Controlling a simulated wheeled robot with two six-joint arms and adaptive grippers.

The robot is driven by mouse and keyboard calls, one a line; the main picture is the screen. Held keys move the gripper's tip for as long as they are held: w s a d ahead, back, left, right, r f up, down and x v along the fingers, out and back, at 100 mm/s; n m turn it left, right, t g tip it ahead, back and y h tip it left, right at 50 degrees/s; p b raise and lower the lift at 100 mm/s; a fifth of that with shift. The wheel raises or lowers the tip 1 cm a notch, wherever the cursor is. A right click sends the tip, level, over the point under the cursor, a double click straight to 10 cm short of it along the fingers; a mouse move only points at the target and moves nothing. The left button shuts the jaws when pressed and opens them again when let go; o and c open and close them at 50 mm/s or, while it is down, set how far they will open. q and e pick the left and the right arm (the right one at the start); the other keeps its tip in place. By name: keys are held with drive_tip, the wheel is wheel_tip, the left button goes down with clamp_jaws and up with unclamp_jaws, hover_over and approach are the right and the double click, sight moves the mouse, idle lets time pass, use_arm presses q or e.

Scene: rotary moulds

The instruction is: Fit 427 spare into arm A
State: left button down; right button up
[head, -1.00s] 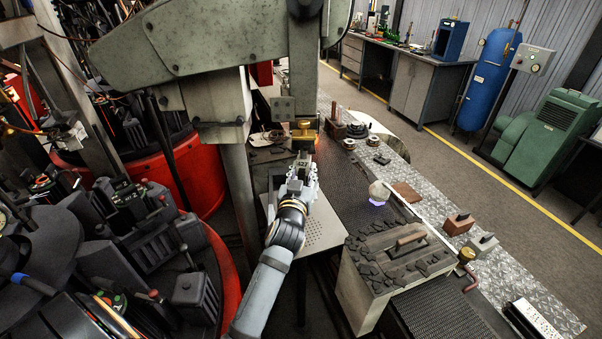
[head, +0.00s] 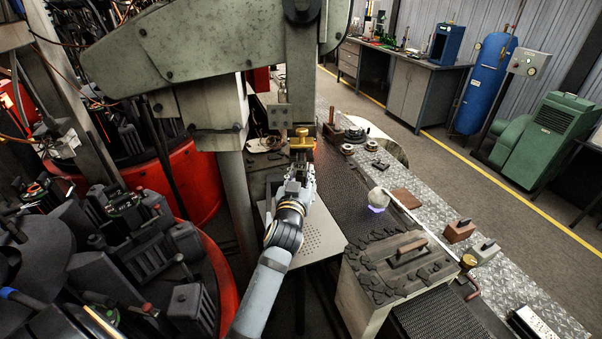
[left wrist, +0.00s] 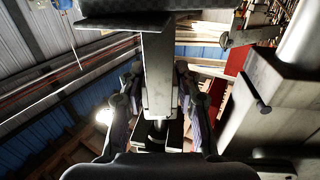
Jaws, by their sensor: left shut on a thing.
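My left gripper (head: 299,172) is shut on the 427 spare, just below the brass clamp (head: 303,138) of the green overhead arm (head: 303,85). I cannot read a letter on that arm. The spare is mostly hidden by the gripper in the head view. In the left wrist view, a grey block (left wrist: 158,85), which looks like the spare, stands upright between the fingers. Its upper end is near a flat plate. I cannot tell whether the spare touches the clamp or is seated in it. My right gripper is not in view.
A perforated grey plate (head: 318,236) lies under my left wrist. A grey column (head: 238,195) stands close on its left, with a red rotary unit (head: 178,180) beyond. At right are a box with dark pieces (head: 400,262), a pale round object (head: 378,196) and brown blocks (head: 459,230).

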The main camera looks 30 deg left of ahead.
use_arm(q)
drive_tip(key=shift+f+b, duration=0.3)
drive_tip(key=shift+b, duration=0.15)
idle(0.3)
